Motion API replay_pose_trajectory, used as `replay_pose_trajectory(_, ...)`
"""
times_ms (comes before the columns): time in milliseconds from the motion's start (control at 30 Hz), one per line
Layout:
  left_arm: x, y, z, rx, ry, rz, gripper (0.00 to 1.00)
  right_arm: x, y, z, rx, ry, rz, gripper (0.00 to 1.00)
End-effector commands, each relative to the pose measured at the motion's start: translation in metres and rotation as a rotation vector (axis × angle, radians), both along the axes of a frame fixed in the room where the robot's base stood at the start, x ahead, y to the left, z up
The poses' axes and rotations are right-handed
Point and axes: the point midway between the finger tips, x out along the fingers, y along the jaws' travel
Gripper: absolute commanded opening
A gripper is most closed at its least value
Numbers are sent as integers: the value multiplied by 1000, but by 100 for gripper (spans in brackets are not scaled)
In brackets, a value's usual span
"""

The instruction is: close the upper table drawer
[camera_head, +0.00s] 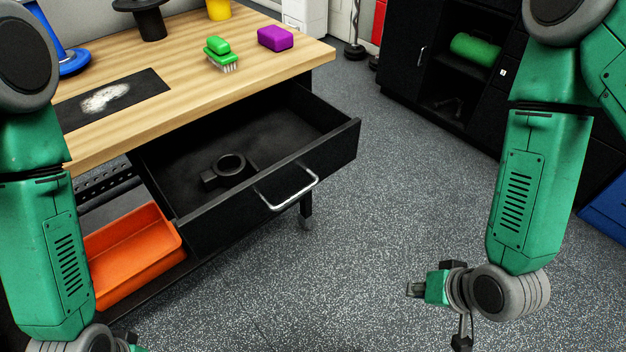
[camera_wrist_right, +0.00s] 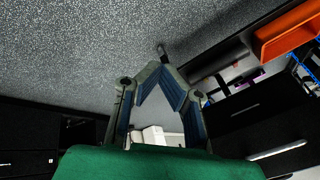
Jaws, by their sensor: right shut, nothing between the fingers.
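The upper table drawer (camera_head: 335,152) is black and stands pulled out from under the wooden table top (camera_head: 180,110). Its silver bar handle (camera_head: 290,190) is on the front panel. A dark ring-shaped object lies inside the drawer (camera_head: 229,165). My right gripper (camera_head: 412,290) is to the right of the drawer and below its handle, apart from it, over the floor. Its fingers meet at the tips in the right wrist view (camera_wrist_right: 162,58), with nothing between them. A silver handle on a black front shows at that view's right (camera_wrist_right: 277,150). My left gripper's fingers are out of view.
On the table are a green brush (camera_head: 220,55), a purple block (camera_head: 275,38), a dark mat with white powder (camera_head: 112,98) and a yellow cup (camera_head: 218,9). An orange bin (camera_head: 135,250) sits below. Black cabinets (camera_head: 450,75) stand behind; the floor between is clear.

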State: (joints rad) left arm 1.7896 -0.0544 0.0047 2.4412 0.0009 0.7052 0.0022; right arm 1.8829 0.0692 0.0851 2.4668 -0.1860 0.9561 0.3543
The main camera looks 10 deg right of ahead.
Motion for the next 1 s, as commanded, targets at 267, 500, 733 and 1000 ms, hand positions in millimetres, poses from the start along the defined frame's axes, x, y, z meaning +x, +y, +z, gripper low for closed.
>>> replay_pose_trajectory(267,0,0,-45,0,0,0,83,106,65,100,729,-319,-408,0)
replay_pose_trajectory(500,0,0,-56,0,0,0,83,123,75,131,910,-353,-466,0)
replay_pose_trajectory(733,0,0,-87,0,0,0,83,137,84,122,906,-354,-463,0)
replay_pose_trajectory(1000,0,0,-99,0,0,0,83,179,113,108,901,-352,-462,0)
